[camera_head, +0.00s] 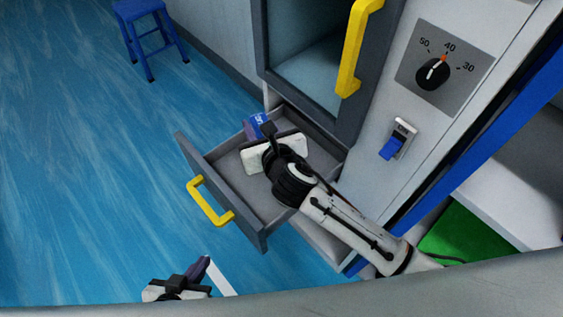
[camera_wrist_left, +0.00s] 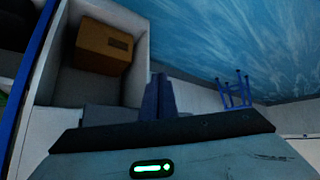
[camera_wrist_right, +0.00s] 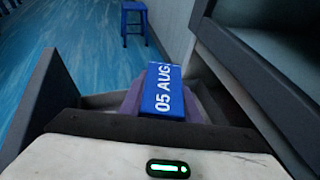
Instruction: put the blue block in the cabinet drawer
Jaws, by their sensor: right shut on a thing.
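The blue block (camera_head: 257,121) is held over the far end of the open cabinet drawer (camera_head: 222,169). It also shows in the right wrist view (camera_wrist_right: 164,88), with white "05 AUG" lettering facing up. My right gripper (camera_head: 262,132) is shut on the block, with purple fingers on both sides of it. Whether the block touches the drawer floor is hidden. The drawer is pulled out, with a yellow handle (camera_head: 209,203) on its front. My left gripper (camera_head: 199,271) is low in the head view, away from the drawer. Its fingers look together and empty in the left wrist view (camera_wrist_left: 158,92).
Above the drawer is an open cabinet compartment (camera_head: 315,70) with a yellow-handled door. A dial (camera_head: 434,74) and a blue switch (camera_head: 392,148) are on the panel to the right. A blue stool (camera_head: 146,35) stands on clear floor. A brown box (camera_wrist_left: 103,46) sits in a white compartment.

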